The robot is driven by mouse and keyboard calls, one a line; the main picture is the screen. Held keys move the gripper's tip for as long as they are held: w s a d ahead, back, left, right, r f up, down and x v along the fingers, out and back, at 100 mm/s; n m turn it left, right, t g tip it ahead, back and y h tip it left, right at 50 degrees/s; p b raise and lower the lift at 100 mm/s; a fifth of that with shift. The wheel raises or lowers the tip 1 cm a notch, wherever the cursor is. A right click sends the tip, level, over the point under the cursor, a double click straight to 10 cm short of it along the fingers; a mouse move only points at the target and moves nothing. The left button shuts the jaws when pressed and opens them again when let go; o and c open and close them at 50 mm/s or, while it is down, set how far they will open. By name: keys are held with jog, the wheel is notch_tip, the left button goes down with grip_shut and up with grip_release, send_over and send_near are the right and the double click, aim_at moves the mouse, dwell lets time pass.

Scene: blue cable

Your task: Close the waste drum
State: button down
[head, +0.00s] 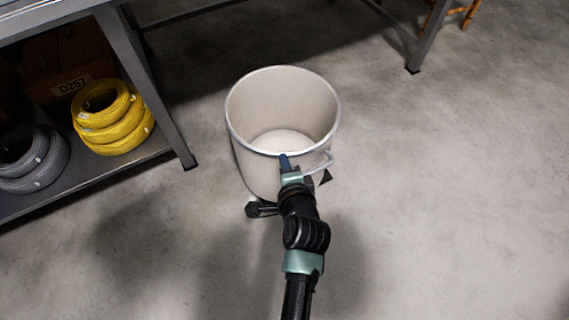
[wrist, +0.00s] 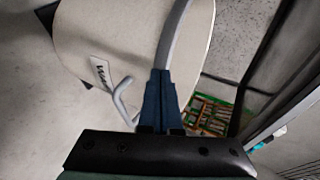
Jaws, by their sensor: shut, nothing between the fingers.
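The waste drum (head: 250,164) is a cream, round, open-topped drum with a grey metal rim, standing upright on the floor. I see down into it, and it looks empty. No lid shows in either view. A pale bent handle (head: 322,162) sticks out at its near right side. My gripper (head: 285,158) is at the near rim, left of the handle. In the wrist view, the blue fingers of my gripper (wrist: 161,74) are together with nothing between them, at the end of the visible rim and beside the handle (wrist: 121,100). I cannot tell whether they touch the rim.
A shelf unit (head: 105,177) stands left of the drum, with yellow cable coils (head: 112,120), grey coils (head: 32,158) and a box marked D257 (head: 70,75). A table leg (head: 428,38) stands at the back right. Black feet (head: 262,209) show at the drum's base. The floor to the right is clear.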

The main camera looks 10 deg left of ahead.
jog(key=shift+w+a, duration=0.1)
jog(key=shift+w, duration=0.15)
